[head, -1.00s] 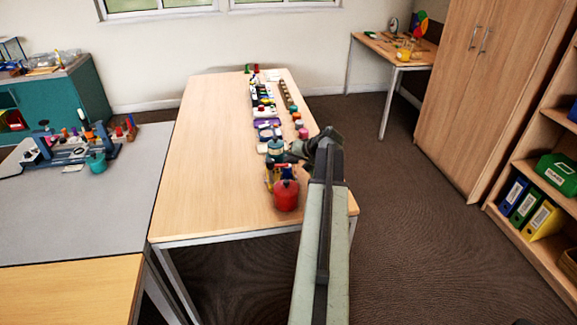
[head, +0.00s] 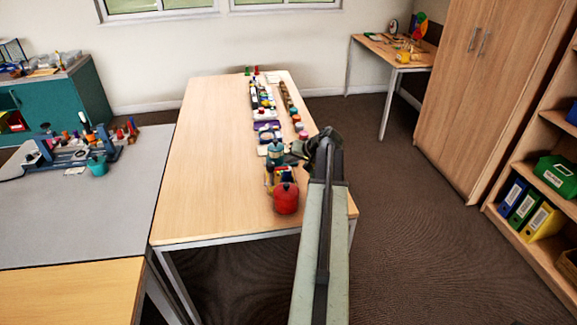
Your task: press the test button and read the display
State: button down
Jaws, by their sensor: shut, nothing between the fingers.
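No test button or display can be made out; things on the long wooden table (head: 200,165) are small and partly hidden by my arm. My gripper (head: 292,156) is over the table's right side, dark and small beyond the end of my arm. It is shut and holds nothing. It is just right of a teal canister (head: 275,155); I cannot tell whether they touch.
A row of small coloured items runs to the table's far end; its left half is bare. A grey-topped table (head: 80,205) with a blue device (head: 75,150) adjoins at left. A wooden cabinet (head: 480,90) and shelves stand at right, with open carpet between.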

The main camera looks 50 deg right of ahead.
notch_tip(320, 180, up, 5)
jog(key=p, duration=0.5)
jog(key=shift+r, duration=0.1)
dwell(0.7)
